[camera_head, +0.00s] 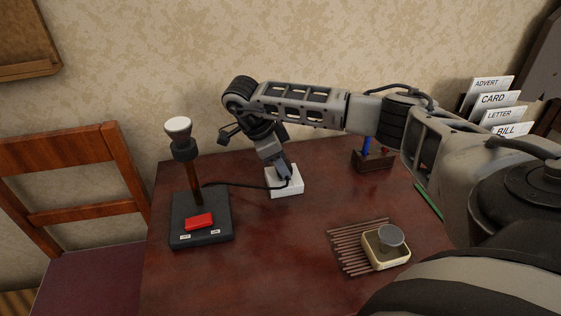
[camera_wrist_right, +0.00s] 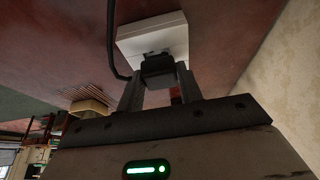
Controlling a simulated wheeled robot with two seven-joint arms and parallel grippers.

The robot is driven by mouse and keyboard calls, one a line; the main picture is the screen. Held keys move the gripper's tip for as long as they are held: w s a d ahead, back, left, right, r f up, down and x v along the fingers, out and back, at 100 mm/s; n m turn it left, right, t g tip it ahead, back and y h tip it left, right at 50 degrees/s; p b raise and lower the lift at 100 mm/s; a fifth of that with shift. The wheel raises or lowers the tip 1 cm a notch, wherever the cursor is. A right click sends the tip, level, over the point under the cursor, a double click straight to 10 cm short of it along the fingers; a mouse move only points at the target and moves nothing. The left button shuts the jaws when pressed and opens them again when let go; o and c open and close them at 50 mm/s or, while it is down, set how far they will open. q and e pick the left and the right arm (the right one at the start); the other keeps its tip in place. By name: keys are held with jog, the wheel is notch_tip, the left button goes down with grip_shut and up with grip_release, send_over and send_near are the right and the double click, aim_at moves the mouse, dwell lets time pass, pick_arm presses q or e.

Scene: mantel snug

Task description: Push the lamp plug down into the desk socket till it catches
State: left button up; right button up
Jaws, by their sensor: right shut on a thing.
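The desk socket (camera_head: 288,187) is a white block on the dark red desk, in the middle of the head view. It also shows in the wrist view (camera_wrist_right: 145,32), with dark slots in its face. The lamp (camera_head: 193,170) stands to its left, with a black base, a brown stem and a pale top. My right gripper (camera_head: 284,178) is over the socket, shut on the black lamp plug (camera_wrist_right: 158,70), which lies between both fingers. The plug is close against the socket's face; how far it is in, I cannot tell. My left gripper is not in view.
A dark cord (camera_head: 240,184) runs from lamp to plug. A red switch (camera_head: 199,221) sits on the lamp's base. A slatted mat (camera_head: 346,248) bears a cream dish (camera_head: 386,261). A wooden holder (camera_head: 372,160) and a card rack (camera_head: 497,105) stand right. The front middle desk is clear.

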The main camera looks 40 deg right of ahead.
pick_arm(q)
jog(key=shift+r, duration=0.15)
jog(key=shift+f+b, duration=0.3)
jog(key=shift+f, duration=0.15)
pick_arm(e)
jog(key=shift+f, duration=0.65)
jog(key=o, duration=1.2)
jog(key=shift+c, duration=0.2)
pick_arm(q)
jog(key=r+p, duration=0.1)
jog(key=p, duration=0.2)
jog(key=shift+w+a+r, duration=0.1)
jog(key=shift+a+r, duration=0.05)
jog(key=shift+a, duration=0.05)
pick_arm(e)
jog(key=v, duration=1.6)
